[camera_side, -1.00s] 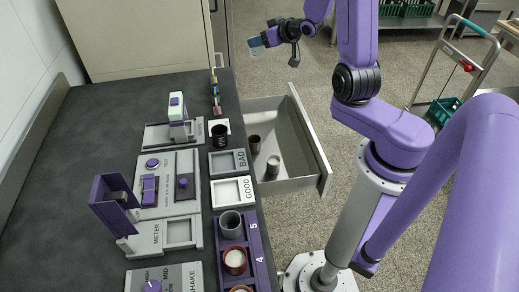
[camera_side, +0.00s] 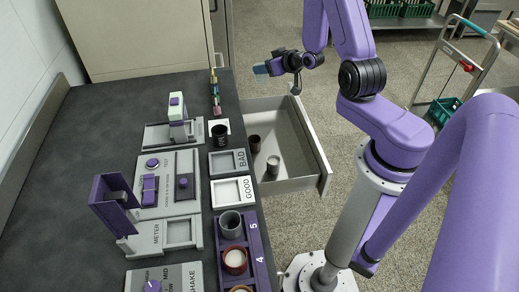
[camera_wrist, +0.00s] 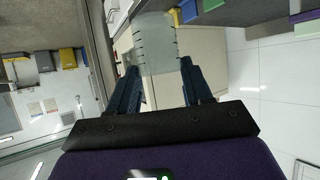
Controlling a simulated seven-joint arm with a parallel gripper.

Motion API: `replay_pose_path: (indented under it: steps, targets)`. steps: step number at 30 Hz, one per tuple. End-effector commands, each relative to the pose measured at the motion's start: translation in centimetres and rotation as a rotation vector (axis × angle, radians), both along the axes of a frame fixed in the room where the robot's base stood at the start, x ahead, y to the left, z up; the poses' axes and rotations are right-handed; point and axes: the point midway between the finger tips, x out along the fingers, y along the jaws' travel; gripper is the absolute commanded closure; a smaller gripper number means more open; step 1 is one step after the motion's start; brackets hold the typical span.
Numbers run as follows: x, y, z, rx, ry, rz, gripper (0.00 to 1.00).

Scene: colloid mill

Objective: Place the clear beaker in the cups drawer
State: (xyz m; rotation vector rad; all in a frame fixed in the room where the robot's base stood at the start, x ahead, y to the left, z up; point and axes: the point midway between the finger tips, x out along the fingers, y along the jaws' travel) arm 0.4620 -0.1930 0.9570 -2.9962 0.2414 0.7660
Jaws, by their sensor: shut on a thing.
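The clear beaker (camera_wrist: 155,45) has dark graduation marks and sits between the two fingers of my gripper (camera_wrist: 158,72) in the wrist view. My gripper is shut on it. In the side view my gripper (camera_side: 266,68) is in the air above and beyond the far end of the open drawer (camera_side: 311,140); the beaker is hard to make out there. The drawer is pulled out from the counter's right side.
The dark counter (camera_side: 60,190) carries a black cup (camera_side: 220,136), BAD (camera_side: 228,162) and GOOD (camera_side: 232,191) trays, and a purple rack (camera_side: 254,233) with several cups. The drawer's right and front parts look free. A trolley (camera_side: 455,70) stands at the far right.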

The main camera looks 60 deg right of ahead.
Motion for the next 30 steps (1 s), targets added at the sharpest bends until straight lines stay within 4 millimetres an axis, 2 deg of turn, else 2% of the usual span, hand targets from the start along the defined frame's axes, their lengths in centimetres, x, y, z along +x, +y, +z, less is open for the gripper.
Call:
replay_pose_path:
  steps: [11, 17, 23, 30]
  targets:
    - [0.0, 0.0, -2.9, 0.001, 0.002, 0.002, 0.81]
    - [0.0, 0.0, -5.3, 0.002, 0.002, 0.000, 0.81]
    - [-0.1, 0.0, -8.7, 0.002, 0.004, 0.000, 0.81]
    - [-0.1, 0.0, -13.8, 0.001, 0.003, 0.000, 0.81]
